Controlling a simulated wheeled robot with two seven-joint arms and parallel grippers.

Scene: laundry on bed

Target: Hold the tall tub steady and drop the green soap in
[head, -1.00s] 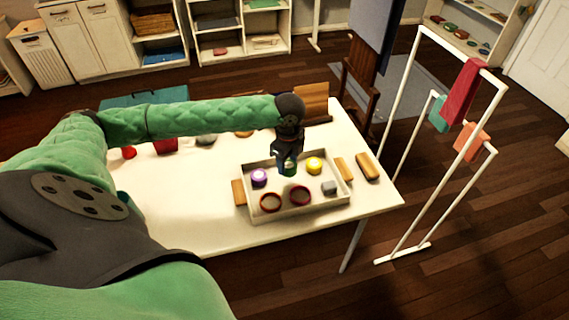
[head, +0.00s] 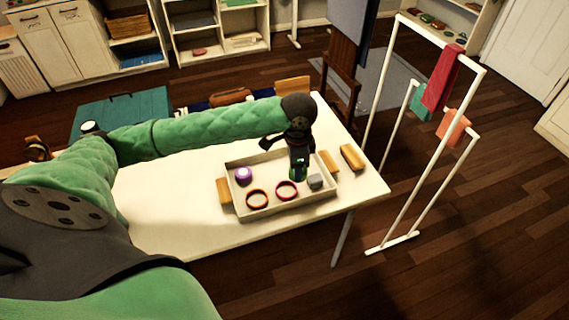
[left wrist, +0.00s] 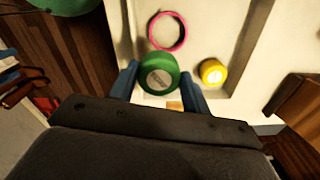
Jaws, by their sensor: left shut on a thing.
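My left gripper (head: 298,172) is shut on a round green piece (head: 297,176), which looks like the green soap. In the left wrist view the green piece (left wrist: 159,70) sits between the two blue fingers, its flat labelled face toward the camera. In the head view it is over the right part of a shallow pale tray (head: 290,209); its height above the tray is hard to tell. A yellow round piece (left wrist: 212,72) shows beside it in the left wrist view and is hidden by my gripper in the head view. I see no tall tub for certain. My right gripper is not in view.
The table (head: 190,215) is bare in front and left. A white rack (head: 409,194) stands right; a teal case (head: 125,108) is behind.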

